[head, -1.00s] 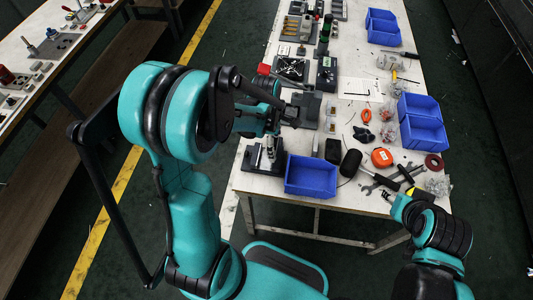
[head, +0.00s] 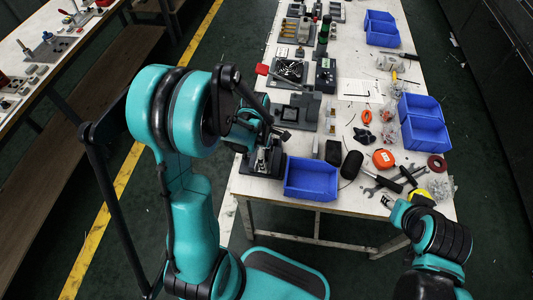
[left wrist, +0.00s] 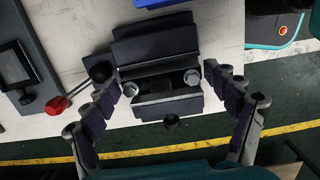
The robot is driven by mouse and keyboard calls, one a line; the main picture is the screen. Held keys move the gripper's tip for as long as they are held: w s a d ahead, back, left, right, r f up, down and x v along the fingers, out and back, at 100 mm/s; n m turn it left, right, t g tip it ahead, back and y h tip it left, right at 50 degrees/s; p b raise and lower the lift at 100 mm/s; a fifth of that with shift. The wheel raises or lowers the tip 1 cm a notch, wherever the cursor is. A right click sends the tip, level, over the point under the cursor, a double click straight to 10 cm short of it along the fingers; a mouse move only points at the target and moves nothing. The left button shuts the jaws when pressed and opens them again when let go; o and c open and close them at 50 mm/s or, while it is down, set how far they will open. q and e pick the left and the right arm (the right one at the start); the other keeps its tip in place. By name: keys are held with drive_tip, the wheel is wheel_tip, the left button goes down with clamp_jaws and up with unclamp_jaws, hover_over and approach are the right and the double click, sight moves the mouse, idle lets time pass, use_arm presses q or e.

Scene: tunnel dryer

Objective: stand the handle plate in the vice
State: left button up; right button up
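The vice (head: 262,160) is a dark block at the near left corner of the table, partly hidden by my left arm. In the left wrist view, a dark grey stepped block, which looks like the vice (left wrist: 155,46), has a dark gap across its middle, two round silver bolt heads and a black knob below. My left gripper (left wrist: 172,95) is open, its fingers spread on either side of this block. I see nothing clearly held between them. I cannot make out the handle plate. My right gripper (head: 389,202) is at the table's near right edge; its fingers are too small to judge.
A blue bin (head: 311,178) stands just right of the vice. A grey fixture (head: 297,111) lies behind it. A red knob (left wrist: 56,105) shows at the left in the left wrist view. Wrenches, a hammer and an orange tape measure (head: 384,158) lie to the right.

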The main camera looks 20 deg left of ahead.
idle(0.3)
use_arm(q)
wheel_tip(320, 180, up, 11)
drive_tip(key=a+p, duration=0.1)
drive_tip(key=p, duration=0.4)
drive_tip(key=s+d+r+m+t, duration=0.2)
drive_tip(key=s+r+m, duration=0.3)
drive_tip(key=m, duration=0.5)
drive_tip(key=s+d+r+m+t+y, duration=0.1)
drive_tip(key=s+d+r+m+t, duration=0.2)
drive_tip(key=r+m, duration=0.3)
drive_tip(key=s+m+t, duration=0.1)
drive_tip(key=m, duration=0.4)
drive_tip(key=shift+s+t, duration=0.35)
drive_tip(key=shift+t, duration=0.05)
